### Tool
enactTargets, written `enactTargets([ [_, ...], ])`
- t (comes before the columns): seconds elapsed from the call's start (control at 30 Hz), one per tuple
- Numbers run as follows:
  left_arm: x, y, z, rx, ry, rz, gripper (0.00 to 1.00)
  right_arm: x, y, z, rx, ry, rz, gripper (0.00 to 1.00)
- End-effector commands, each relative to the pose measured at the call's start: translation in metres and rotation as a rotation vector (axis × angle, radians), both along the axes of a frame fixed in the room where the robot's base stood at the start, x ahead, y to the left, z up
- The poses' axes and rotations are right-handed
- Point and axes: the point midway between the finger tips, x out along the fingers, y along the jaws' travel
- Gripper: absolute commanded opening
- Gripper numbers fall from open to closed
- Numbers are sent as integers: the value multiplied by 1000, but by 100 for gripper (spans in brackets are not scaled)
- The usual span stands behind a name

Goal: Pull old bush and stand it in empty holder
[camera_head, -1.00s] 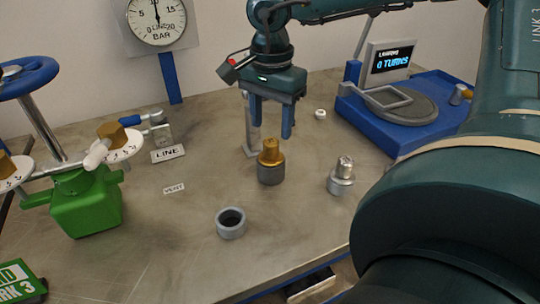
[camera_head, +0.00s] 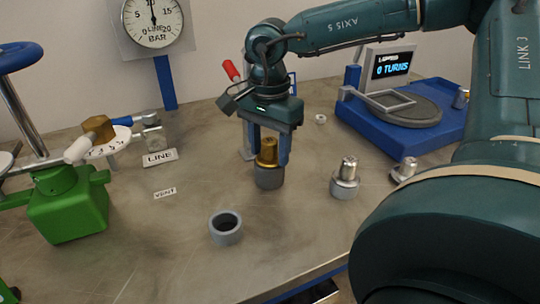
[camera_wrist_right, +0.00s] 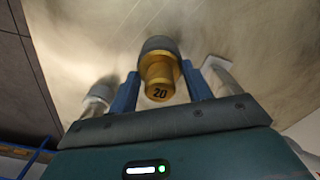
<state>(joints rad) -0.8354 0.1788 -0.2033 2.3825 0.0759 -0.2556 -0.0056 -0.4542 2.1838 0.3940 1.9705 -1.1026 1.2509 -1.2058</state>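A brass bush (camera_head: 267,150), marked 20 on its end in the right wrist view (camera_wrist_right: 159,92), stands upright in a grey round holder (camera_head: 269,178). My right gripper (camera_head: 269,158) points down over it, open, with one blue finger on each side of the brass; narrow gaps seem to show beside it. An empty grey holder (camera_head: 225,230) with a dark open bore stands nearer the front, to the left. A silver bush (camera_head: 348,168) stands in another grey holder (camera_head: 343,189) to the right. My left gripper is not in view.
A blue device (camera_head: 440,130) with a round plate and a "0 TURNS" screen (camera_head: 389,64) stands at back right. A silver flanged part (camera_head: 404,170) lies near my arm. A green valve body (camera_head: 68,205) stands left. Table between the VENT label (camera_head: 164,193) and empty holder is clear.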

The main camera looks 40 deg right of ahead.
Motion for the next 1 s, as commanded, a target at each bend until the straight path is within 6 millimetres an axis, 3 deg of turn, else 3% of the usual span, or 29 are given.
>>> enactTargets([
  [0.37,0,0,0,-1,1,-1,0,0,0,0,0,0,0,12],
  [1.0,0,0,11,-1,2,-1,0,0,0,21,-1,-1,-1,12],
])
